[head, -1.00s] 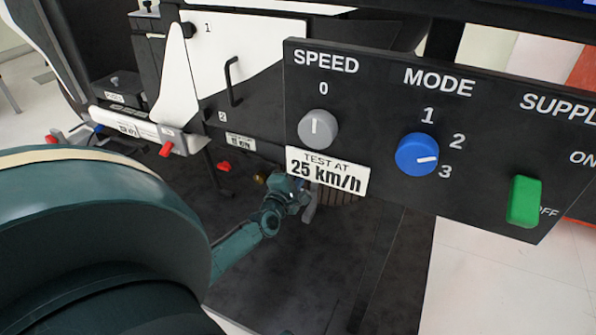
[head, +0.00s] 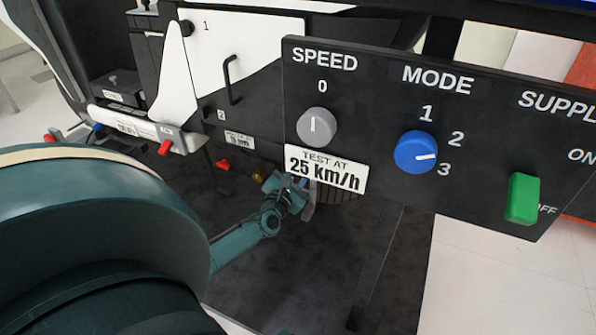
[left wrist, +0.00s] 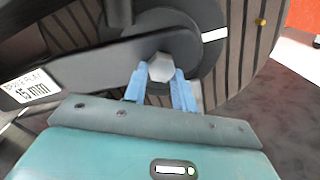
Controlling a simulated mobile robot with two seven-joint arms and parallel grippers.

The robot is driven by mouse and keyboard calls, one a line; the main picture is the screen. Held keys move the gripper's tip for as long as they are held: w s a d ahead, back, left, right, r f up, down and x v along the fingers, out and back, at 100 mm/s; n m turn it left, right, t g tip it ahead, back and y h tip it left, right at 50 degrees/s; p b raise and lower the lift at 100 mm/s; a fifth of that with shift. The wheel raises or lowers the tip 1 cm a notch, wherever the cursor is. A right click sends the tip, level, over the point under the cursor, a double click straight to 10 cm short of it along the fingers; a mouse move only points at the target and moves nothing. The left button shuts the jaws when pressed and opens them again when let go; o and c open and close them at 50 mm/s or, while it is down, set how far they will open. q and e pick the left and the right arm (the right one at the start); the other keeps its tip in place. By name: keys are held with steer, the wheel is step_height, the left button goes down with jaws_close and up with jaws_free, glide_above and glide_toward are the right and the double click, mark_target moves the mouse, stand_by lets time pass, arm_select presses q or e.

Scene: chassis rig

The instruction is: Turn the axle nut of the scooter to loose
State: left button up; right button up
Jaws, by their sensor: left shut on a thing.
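The axle nut (left wrist: 161,67) is a pale hexagonal nut at the wheel's hub in the left wrist view. My left gripper (left wrist: 160,82) is shut on it, with one blue finger on each side. In the head view my left gripper (head: 291,187) is low in the middle, beside the wheel under the control panel; the nut is hidden there. The scooter wheel (left wrist: 240,50) has a dark ribbed tyre and a white mark. A dark arm of the scooter (left wrist: 95,68) runs to the hub. My right gripper is in neither view.
The control panel (head: 440,120) hangs close above my left gripper, with a grey speed knob (head: 317,127), a blue mode knob (head: 416,152) and a green supply switch (head: 522,199). A "15 mm" label (left wrist: 30,88) is left of the hub. Dark floor (head: 300,270) lies open below.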

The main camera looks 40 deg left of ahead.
arm_select(q)
steer(key=shift+d, duration=0.1)
stand_by(0.4)
steer(key=o, duration=1)
